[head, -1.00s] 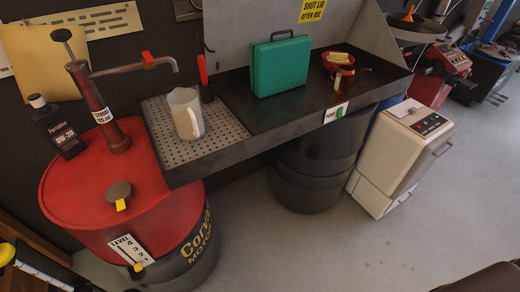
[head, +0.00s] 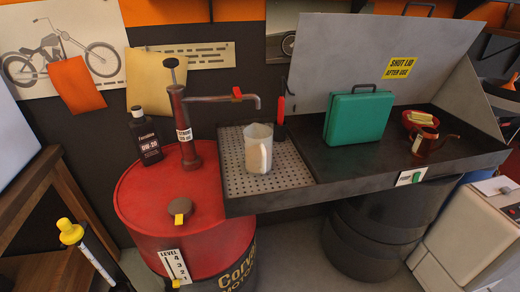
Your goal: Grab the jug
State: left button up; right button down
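The jug (head: 258,150) is a pale, translucent white vessel with a handle on its right side. It stands upright on the perforated metal grate (head: 236,184) at the left end of the black wash basin. Neither of my grippers shows in the head view.
The pump stands on a red oil drum (head: 150,200) beside a black oil bottle (head: 145,137). A green case (head: 357,118), a red bowl (head: 420,121) and a copper oil can (head: 433,146) sit in the basin (head: 330,185). A yellow-capped rod (head: 72,232) stands at lower left.

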aim_at(260, 154)
jog(key=z, duration=1.8)
jog(key=i, duration=2.3)
jog(key=u, duration=3.25)
